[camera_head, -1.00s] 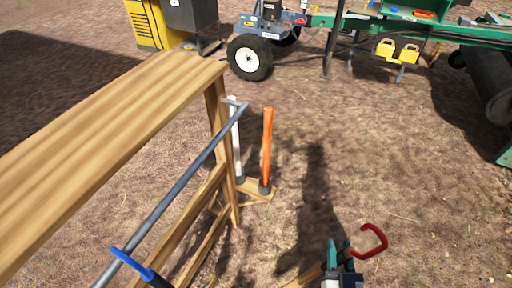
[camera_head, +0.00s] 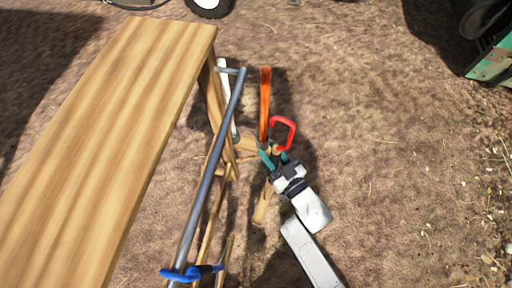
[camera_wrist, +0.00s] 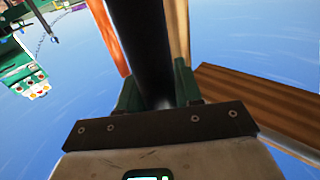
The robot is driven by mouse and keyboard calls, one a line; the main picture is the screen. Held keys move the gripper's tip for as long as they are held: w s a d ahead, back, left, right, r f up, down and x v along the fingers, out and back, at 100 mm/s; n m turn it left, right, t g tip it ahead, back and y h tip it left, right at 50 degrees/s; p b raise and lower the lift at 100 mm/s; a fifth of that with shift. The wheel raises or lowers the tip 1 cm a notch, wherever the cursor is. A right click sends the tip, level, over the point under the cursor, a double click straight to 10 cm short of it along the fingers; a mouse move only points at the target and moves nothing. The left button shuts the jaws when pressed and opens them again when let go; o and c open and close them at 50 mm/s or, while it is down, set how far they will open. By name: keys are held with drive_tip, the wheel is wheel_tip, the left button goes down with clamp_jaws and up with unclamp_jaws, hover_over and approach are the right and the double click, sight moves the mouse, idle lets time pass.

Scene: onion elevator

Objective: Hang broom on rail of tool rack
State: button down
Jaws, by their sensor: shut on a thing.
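In the head view the tool rack (camera_head: 115,130) is a wooden frame with a broad top board at left. Its grey metal rail (camera_head: 212,165) runs along the right side. My gripper (camera_head: 272,160), with green fingers, is right of the rail. It is shut on a dark handle (camera_wrist: 140,40), which fills the space between the fingers in the wrist view. A red hook (camera_head: 291,128) shows just beyond the fingers, apart from the rail; it appears to be the broom's. A wooden piece (camera_head: 263,204) shows below the gripper; whether it belongs to the broom is unclear.
A blue hook (camera_head: 185,273) is on the rail's near end. An orange handle (camera_head: 265,105) and a white handle (camera_head: 228,98) stand by the rack's far end. Green machinery (camera_head: 493,60) is at upper right. Ground to the right is open.

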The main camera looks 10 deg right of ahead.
drive_tip(key=shift+w+a+n+g+y+b, duration=0.8)
drive_tip(key=shift+w+a+b, duration=0.8)
drive_tip(key=shift+a, duration=4.75)
drive_tip(key=shift+f+b, duration=2.05)
drive_tip(key=shift+b, duration=0.25)
drive_tip(key=c, duration=0.7)
unclamp_jaws()
drive_tip(key=shift+d+f, duration=0.1)
drive_tip(key=shift+f, duration=0.05)
drive_tip(key=v, duration=1)
drive_tip(key=shift+s+d, duration=0.25)
drive_tip(key=shift+s, duration=0.1)
